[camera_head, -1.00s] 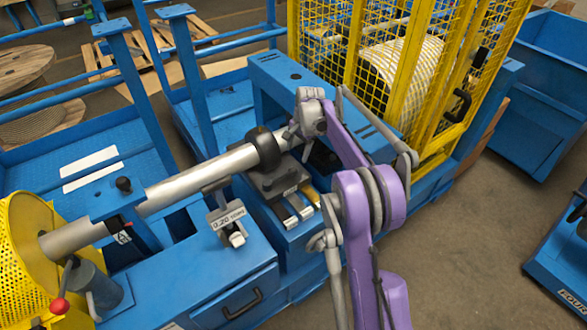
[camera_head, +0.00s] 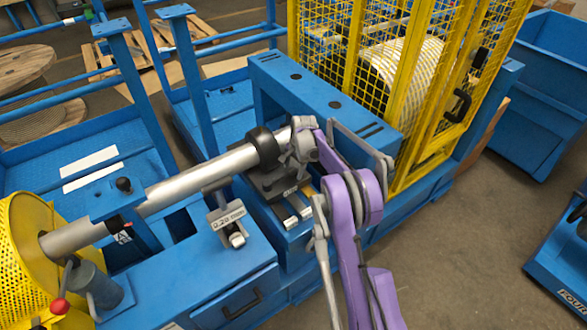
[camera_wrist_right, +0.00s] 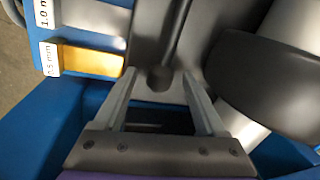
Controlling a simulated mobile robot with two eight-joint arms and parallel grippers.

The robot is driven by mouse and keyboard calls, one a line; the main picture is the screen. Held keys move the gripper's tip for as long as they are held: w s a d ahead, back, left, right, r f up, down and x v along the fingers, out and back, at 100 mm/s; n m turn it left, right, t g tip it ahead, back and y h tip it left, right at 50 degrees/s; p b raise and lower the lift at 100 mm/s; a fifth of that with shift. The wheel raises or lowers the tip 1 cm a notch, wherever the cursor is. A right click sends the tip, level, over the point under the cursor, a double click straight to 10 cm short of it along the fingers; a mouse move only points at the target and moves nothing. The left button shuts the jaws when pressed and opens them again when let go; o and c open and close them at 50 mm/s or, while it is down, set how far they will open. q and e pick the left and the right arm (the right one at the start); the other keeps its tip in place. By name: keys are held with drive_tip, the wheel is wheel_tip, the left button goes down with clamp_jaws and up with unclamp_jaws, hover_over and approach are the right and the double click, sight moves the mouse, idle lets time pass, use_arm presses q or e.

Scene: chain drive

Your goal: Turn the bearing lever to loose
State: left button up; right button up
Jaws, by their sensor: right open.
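A dark lever (camera_wrist_right: 173,45) with a thick knob at its end shows in the right wrist view, in front of a grey bearing block. My right gripper (camera_wrist_right: 160,76) is open, with one finger on each side of the knob. I cannot tell whether a finger touches it. In the head view my right wrist is just right of the black collar (camera_head: 262,148) on the silver shaft (camera_head: 205,178). The wrist hides the lever and fingertips there. My left gripper is not in view.
Shim strips, one yellow (camera_wrist_right: 92,61), lie beside the bearing block. A red-knobbed lever (camera_head: 58,306) is at the lower left. A yellow mesh guard (camera_head: 420,60) stands behind my right arm. Open floor lies to the right.

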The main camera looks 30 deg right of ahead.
clamp_jaws()
idle(1.4)
